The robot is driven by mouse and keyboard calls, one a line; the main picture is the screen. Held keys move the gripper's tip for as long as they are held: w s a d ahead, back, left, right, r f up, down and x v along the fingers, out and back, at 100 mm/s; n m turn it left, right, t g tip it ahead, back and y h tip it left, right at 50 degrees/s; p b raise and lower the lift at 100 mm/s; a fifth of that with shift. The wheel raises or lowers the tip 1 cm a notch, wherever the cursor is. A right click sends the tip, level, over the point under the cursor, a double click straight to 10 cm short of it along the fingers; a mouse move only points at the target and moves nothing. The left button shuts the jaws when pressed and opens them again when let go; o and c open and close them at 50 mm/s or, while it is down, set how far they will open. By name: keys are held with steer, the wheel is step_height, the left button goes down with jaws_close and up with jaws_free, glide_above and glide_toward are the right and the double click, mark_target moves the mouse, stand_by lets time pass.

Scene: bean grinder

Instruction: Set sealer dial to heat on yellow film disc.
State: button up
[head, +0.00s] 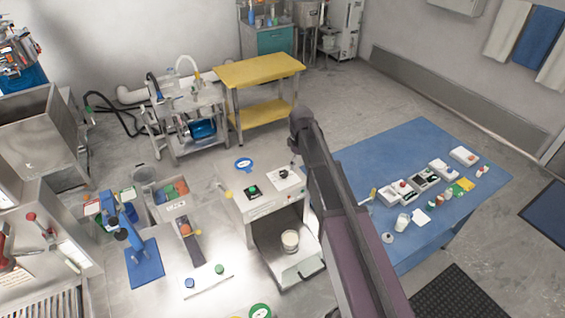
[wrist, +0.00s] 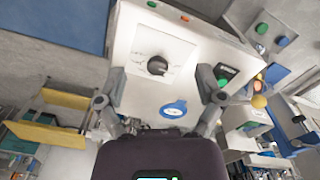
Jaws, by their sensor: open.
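The sealer is a white box (head: 268,200) on the steel bench. Its black dial (wrist: 157,66) sits on a pale marked plate on top; the dial also shows in the head view (head: 284,174). The markings are too small to read. My gripper (wrist: 161,76) is open and empty, its fingers apart on either side of the dial plate in the wrist view. Contact with the dial cannot be told. A blue disc with a white label (wrist: 173,109) is at the sealer's top edge. I cannot identify a yellow film disc; a yellow ball (head: 228,195) is at the sealer's left side.
A green button (head: 253,189) is beside the dial plate. A cup (head: 290,240) stands in the sealer's open lower bay. A blue stand (head: 143,262) is to the left. The blue table (head: 400,150) at right holds several small boxes and jars. My arm crosses the middle.

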mark_target(283, 173)
steer(key=w+a+r+n+p, duration=0.2)
steer(key=w+a+r+p, duration=0.1)
steer(key=w+a+r, duration=0.1)
steer(key=shift+w+a+r+n, duration=0.2)
steer(key=shift+a+n, duration=0.2)
steer(key=shift+a, duration=0.45)
steer(key=shift+f, duration=0.2)
step_height(283, 173, down, 13)
steer(key=b, duration=1.3)
steer(key=shift+f+b, duration=0.2)
steer(key=shift+b, duration=0.15)
steer(key=shift+s, duration=0.1)
steer(key=c, duration=1.1)
steer(key=shift+a, duration=0.15)
steer(key=shift+c, duration=0.2)
